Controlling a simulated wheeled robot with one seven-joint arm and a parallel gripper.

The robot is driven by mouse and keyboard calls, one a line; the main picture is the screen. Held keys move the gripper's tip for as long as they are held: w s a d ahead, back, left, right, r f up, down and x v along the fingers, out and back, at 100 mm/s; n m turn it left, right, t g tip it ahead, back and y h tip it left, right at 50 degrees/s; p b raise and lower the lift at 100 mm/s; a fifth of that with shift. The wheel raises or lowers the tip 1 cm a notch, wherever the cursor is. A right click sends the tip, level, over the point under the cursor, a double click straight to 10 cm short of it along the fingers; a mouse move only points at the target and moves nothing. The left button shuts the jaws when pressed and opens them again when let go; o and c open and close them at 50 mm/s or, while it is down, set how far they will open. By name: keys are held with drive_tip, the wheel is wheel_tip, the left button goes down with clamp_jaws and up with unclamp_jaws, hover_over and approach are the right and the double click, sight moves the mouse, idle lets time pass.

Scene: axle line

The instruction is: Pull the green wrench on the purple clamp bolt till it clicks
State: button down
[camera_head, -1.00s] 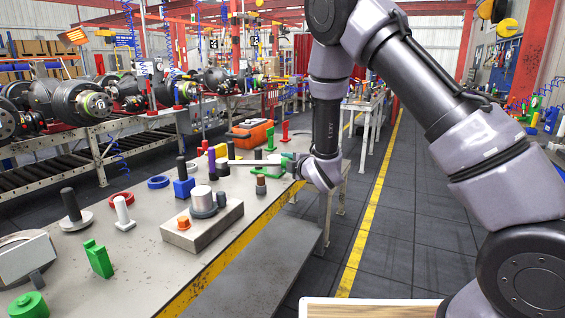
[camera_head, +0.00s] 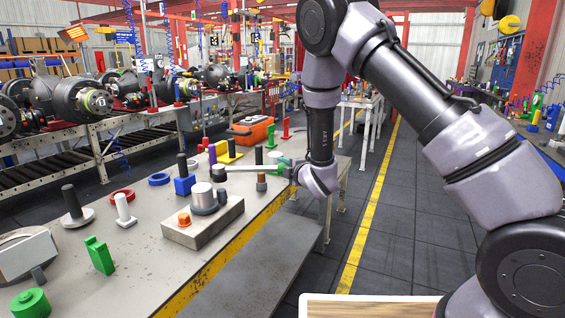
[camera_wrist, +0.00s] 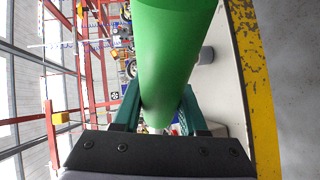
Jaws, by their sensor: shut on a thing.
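The wrench has a pale bar (camera_head: 250,168) that runs nearly level in the head view, with a green handle (camera_wrist: 175,50) at its right end. The handle fills the middle of the wrist view, between the teal fingers. My gripper (camera_head: 288,169) is shut on this handle, above the right edge of the bench. The bar's left end meets a dark grey fitting (camera_head: 219,174). A purple upright post (camera_head: 212,153) stands right behind that end; I cannot tell how the wrench sits on the bolt.
On the bench (camera_head: 140,262), a grey block (camera_head: 190,238) with an orange knob and cylinders stands nearer me. A blue block (camera_head: 184,186), a brown-topped cylinder (camera_head: 261,182) and a green fixture (camera_head: 99,255) stand around. A yellow-edged aisle lies to the right.

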drive_tip(key=shift+f, duration=2.8)
